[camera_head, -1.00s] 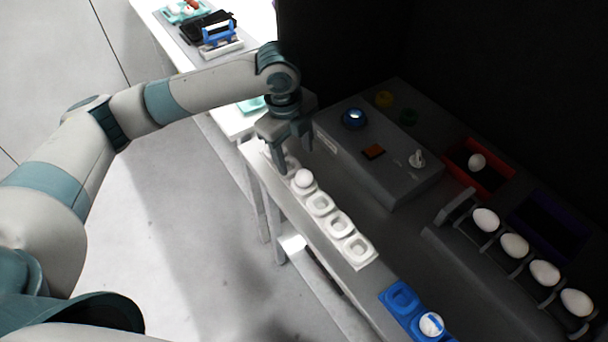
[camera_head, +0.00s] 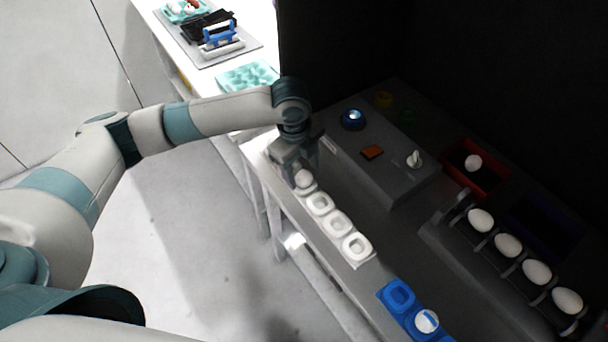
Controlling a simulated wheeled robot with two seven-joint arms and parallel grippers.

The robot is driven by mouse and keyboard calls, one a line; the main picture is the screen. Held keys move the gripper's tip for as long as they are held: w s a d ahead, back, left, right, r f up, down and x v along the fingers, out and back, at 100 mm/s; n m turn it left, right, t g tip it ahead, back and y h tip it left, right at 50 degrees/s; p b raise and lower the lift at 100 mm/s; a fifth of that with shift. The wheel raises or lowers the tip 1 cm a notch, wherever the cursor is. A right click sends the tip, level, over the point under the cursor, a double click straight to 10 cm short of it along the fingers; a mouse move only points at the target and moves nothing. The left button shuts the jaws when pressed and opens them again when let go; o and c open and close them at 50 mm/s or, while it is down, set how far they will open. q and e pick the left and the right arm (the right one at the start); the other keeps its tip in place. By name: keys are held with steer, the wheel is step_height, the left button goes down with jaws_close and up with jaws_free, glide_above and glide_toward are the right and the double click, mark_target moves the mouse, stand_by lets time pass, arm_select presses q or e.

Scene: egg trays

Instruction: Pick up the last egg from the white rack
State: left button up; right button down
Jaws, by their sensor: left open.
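The white rack (camera_head: 347,229) is a narrow row of cups along the table's near edge, with its front cups empty. One white egg (camera_head: 304,179) sits in the rack toward its far end. My left gripper (camera_head: 303,178) points down over that egg, its fingers around or just beside it; the jaws are open. The gripper hides the far end of the rack and part of the egg. My right gripper is not in view.
A grey control box (camera_head: 376,150) with a blue button stands right of the rack. A blue holder (camera_head: 399,298) with a white round item is in front. Several eggs lie on a dark rack (camera_head: 456,243) at right. A red bin (camera_head: 484,181) holds one egg.

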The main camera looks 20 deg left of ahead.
arm_select(q)
steer(key=shift+w+f, duration=0.1)
steer(key=shift+f, duration=0.85)
steer(key=c, duration=0.7)
